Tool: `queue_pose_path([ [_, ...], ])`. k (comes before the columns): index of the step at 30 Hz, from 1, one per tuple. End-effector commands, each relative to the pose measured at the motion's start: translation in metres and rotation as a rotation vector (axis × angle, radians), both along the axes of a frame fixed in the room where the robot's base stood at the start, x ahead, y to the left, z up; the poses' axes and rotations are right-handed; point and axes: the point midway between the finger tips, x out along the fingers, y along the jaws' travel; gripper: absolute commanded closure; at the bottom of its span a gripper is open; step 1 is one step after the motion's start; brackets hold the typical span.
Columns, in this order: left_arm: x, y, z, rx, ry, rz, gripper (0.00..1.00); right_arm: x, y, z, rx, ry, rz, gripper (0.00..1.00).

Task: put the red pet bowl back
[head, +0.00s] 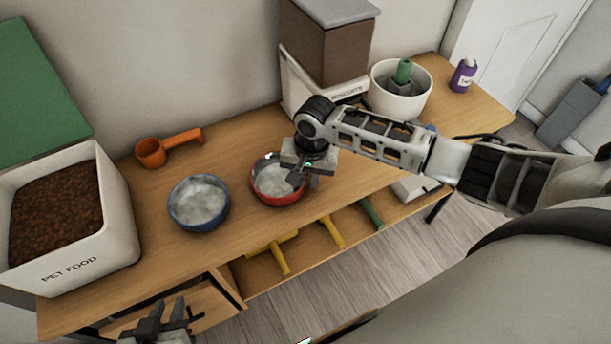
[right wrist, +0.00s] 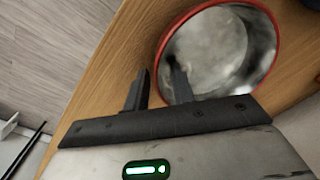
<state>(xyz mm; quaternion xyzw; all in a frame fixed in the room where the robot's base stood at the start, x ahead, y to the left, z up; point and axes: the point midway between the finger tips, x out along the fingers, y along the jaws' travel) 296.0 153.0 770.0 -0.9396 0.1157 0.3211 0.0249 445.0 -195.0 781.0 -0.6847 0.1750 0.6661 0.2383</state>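The red pet bowl (head: 277,201) stands on the wooden counter, with a grey, cloudy inside. It also fills the upper right of the right wrist view (right wrist: 262,75). My right gripper (head: 305,181) is over the bowl's near right side and hides part of it. In the right wrist view the gripper (right wrist: 159,72) has its fingers apart, one over the bowl's inside and one outside the rim. I cannot tell whether either finger touches the bowl. My left gripper (head: 166,312) is low at the bottom edge of the head view, fingers apart and empty, away from the bowl.
A blue bowl (head: 199,226) stands just left of the red one. An orange scoop (head: 152,153) lies behind it. A white pet food bin (head: 120,225) is at the left. A brown-and-white dispenser (head: 330,50), white pot (head: 400,105) and purple bottle (head: 463,77) stand further right.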

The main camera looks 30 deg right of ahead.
Motion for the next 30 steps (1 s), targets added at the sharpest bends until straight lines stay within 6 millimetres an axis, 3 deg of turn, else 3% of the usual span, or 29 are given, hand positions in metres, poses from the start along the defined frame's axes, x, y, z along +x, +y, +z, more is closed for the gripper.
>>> queue_pose_path([
  [5,-0.001,0.001,0.0,0.003,0.002,0.001,0.75,0.0,-0.001,0.014,0.0,-0.002,0.001,0.75],
  [19,-0.002,0.004,0.003,0.008,0.008,0.004,0.75,-0.004,-0.008,0.106,0.001,-0.003,0.0,0.75],
  [24,-0.002,0.004,0.003,0.008,0.007,0.005,0.75,-0.006,-0.009,0.12,0.0,0.0,0.0,0.75],
  [30,-0.002,0.004,0.002,0.009,0.008,0.005,0.75,-0.006,-0.009,0.123,0.0,0.0,-0.001,0.75],
])
